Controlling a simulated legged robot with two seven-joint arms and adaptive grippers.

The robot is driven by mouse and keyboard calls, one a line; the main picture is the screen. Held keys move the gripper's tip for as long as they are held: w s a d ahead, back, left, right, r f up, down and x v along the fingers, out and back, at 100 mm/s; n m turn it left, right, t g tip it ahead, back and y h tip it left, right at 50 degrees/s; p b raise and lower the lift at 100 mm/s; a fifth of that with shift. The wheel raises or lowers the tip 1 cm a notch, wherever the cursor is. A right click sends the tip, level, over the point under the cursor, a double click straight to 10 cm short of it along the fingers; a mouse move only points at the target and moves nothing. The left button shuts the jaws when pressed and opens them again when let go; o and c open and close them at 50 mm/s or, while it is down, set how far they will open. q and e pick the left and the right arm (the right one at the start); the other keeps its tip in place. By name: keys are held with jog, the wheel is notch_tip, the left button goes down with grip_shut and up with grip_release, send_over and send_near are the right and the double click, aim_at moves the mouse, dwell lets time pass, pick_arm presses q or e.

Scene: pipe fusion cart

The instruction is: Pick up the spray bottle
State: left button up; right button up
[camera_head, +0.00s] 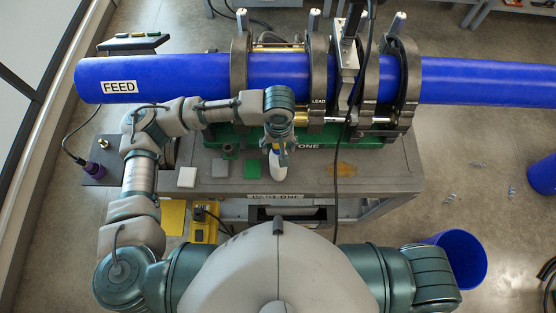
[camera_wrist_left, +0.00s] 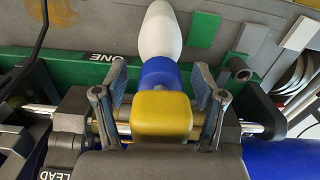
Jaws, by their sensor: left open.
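The spray bottle (camera_head: 275,166) stands on the cart's grey top by the green machine base, mostly hidden by my left gripper in the head view. In the left wrist view the spray bottle (camera_wrist_left: 160,72) shows a white body, a blue collar and a yellow head. My left gripper (camera_head: 279,146) is open over it. In the left wrist view, the fingers of my left gripper (camera_wrist_left: 159,82) are on either side of the blue collar and yellow head, with gaps visible. My right gripper is out of view.
A blue pipe (camera_head: 190,78) marked FEED runs through the dark clamps (camera_head: 318,75) behind the gripper. A black cable (camera_head: 345,170) hangs right of it. Small green (camera_head: 251,169) and white (camera_head: 187,177) pads lie to the left. A blue bin (camera_head: 460,258) stands on the floor.

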pick_arm(q)
jog(key=shift+d+f, duration=0.25)
jog(key=shift+d, duration=0.05)
jog(key=shift+a, duration=0.45)
grip_shut()
